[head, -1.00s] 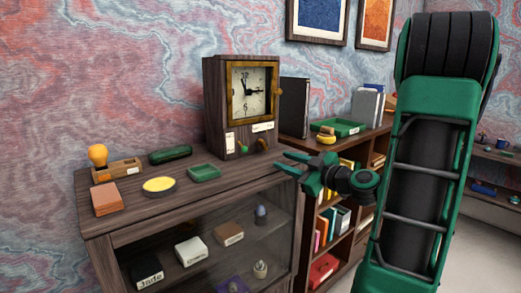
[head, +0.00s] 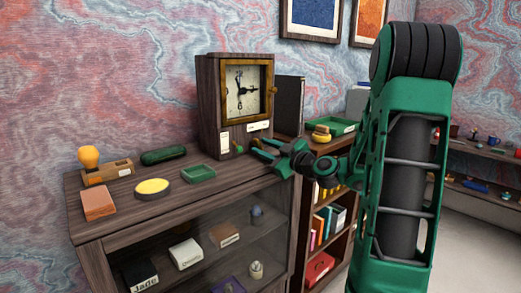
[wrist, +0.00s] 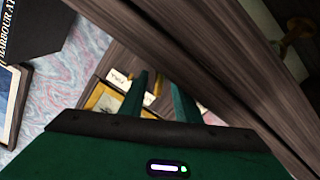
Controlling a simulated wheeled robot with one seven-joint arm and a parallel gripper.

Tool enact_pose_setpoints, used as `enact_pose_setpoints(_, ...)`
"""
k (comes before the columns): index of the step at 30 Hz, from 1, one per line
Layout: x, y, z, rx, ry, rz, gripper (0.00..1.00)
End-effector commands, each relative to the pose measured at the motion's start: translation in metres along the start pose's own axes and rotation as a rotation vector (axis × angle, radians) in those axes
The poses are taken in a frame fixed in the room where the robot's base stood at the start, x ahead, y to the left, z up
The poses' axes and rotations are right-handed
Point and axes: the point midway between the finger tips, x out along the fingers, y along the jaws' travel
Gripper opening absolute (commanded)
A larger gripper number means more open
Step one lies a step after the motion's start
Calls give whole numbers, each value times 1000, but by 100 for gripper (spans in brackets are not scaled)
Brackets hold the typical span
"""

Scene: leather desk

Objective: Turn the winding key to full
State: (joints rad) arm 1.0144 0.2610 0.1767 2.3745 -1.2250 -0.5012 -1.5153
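The clock (head: 207,105) is a dark wooden case with a brass-framed face, standing at the back right of the cabinet top. A brass knob (head: 274,90) sticks out at the right of the face. My gripper (head: 255,148) is close to the clock's lower front, with its fingers apart. In the wrist view, the gripper (wrist: 159,82) is open, and the clock's brass frame (wrist: 103,98) shows tilted behind the fingers. My gripper hides part of the clock's lower right front.
On the cabinet top (head: 128,220) are a yellow-topped dish (head: 152,187), a green tray (head: 199,174), a dark green case (head: 163,155), an orange block (head: 98,204) and a wooden holder (head: 105,173) with a bulb. A bookshelf (head: 312,150) stands to the right.

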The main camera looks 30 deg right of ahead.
Motion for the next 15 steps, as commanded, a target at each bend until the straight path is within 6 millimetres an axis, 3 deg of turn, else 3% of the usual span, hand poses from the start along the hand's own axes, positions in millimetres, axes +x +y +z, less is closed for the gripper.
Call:
enact_pose_setpoints(13,11,0,0,0,0,1,30)
enact_pose_setpoints(15,11,0,0,0,0,1,15)
